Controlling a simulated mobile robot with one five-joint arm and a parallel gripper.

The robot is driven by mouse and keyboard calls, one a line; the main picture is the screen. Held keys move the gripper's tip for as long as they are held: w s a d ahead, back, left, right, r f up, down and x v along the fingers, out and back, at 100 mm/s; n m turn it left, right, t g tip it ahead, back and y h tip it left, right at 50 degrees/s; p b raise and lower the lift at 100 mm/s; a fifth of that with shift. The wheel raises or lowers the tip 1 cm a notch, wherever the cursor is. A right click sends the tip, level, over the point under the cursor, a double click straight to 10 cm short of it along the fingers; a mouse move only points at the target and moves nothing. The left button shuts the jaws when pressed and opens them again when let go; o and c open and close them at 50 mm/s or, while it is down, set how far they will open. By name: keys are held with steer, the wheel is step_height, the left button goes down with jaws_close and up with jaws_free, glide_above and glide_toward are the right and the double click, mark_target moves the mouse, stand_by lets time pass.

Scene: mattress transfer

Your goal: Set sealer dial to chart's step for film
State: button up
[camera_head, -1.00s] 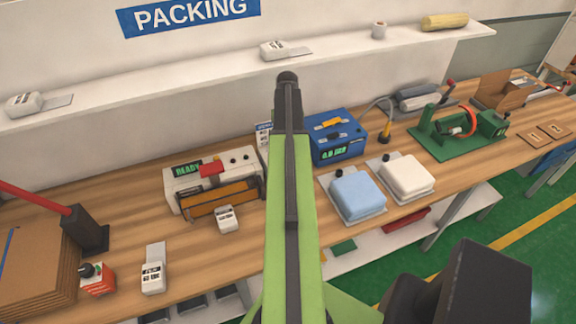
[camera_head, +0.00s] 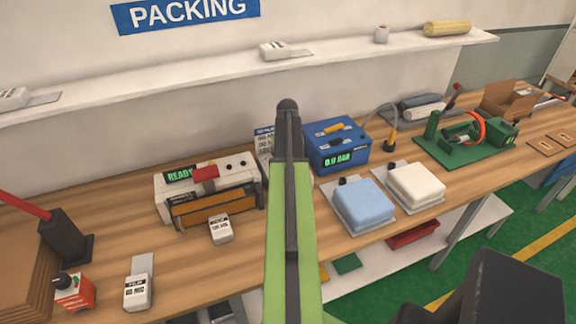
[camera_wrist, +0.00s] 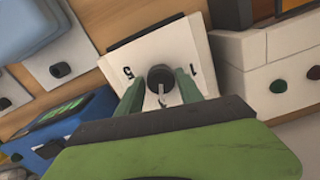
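My gripper (camera_wrist: 160,82) is at a dark round dial (camera_wrist: 160,76) on a white panel (camera_wrist: 140,60). Its two green fingers stand on either side of the dial, seemingly with small gaps. A pale pointer mark shows on the dial's lower side in this view; printed digits include a 1 and a 5. In the head view my arm hides the gripper and dial. The white sealer (camera_head: 225,178) shows READY. A white chart card (camera_head: 263,141) stands partly behind my arm, its text too small to read. A tag (camera_head: 137,292) reads FILM with a blurred MIC value.
A blue machine (camera_head: 336,146) with a green display stands right of my arm. Blue (camera_head: 363,203) and white (camera_head: 416,182) pads lie in front of it. A white label device (camera_head: 220,229) sits before the sealer. A red box (camera_head: 74,292) is at front left.

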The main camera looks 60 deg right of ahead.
steer(key=shift+d, duration=0.1)
jaws_close()
steer(key=shift+m, duration=0.4)
steer(key=m, duration=0.4)
steer(key=shift+m, duration=2.5)
steer(key=shift+s, duration=0.1)
steer(key=shift+o, duration=2.1)
jaws_free()
